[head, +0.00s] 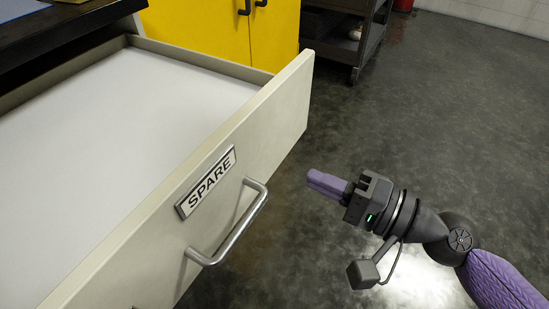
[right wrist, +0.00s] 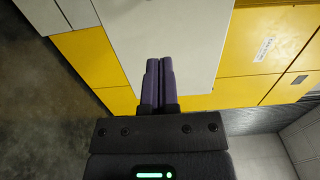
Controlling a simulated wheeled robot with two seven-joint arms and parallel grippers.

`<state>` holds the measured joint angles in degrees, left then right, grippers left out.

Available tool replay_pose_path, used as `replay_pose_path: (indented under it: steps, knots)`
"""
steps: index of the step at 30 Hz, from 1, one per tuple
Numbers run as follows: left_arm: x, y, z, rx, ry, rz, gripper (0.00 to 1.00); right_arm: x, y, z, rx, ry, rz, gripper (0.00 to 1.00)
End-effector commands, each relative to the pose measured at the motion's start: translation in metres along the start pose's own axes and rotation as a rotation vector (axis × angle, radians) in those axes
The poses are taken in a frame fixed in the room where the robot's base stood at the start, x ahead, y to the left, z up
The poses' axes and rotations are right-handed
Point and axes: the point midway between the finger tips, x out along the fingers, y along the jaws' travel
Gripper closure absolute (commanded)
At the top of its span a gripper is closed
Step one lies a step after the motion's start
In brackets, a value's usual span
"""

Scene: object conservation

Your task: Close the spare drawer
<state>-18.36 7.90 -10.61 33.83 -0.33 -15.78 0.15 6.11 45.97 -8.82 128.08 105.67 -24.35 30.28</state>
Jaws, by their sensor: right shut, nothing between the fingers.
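The spare drawer (head: 278,107) stands pulled out in the head view, with a cream front, a "SPARE" label (head: 207,181) and a metal bar handle (head: 236,226). Its white inside looks empty where it shows. My right gripper (head: 312,180) has purple fingers and is right of the drawer front, apart from the handle and front. It is shut and empty. In the right wrist view its shut fingers (right wrist: 158,66) point toward a pale panel that I cannot name for sure. My left gripper is not in view.
A dark countertop (head: 60,28) lies above the drawer at upper left. A yellow cabinet (head: 205,28) stands behind, with a dark cart (head: 340,30) beside it. The dark floor (head: 450,110) to the right is clear.

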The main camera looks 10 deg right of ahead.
Motion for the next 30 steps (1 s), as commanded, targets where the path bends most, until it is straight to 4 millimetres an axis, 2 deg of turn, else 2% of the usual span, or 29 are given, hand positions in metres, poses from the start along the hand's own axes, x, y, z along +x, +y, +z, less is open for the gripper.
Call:
replay_pose_path:
  steps: [1, 6, 10, 18, 26, 30]
  knots:
    - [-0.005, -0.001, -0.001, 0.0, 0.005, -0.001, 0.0, 0.011, -0.006, 0.0, -0.008, -0.001, -0.006, 1.0]
    - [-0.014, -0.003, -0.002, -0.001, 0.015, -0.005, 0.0, 0.045, -0.006, 0.0, -0.004, 0.001, -0.006, 1.0]
    - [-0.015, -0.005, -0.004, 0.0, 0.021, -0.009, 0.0, 0.062, -0.003, 0.0, -0.003, 0.001, -0.004, 1.0]
    - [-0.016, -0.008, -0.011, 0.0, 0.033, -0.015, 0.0, 0.071, -0.001, 0.0, -0.001, -0.001, 0.0, 1.0]
    - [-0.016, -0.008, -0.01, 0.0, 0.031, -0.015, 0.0, 0.072, -0.001, 0.0, 0.0, -0.001, 0.0, 1.0]
    - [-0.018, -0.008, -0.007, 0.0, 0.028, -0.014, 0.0, 0.081, -0.002, 0.0, -0.002, -0.001, -0.003, 1.0]
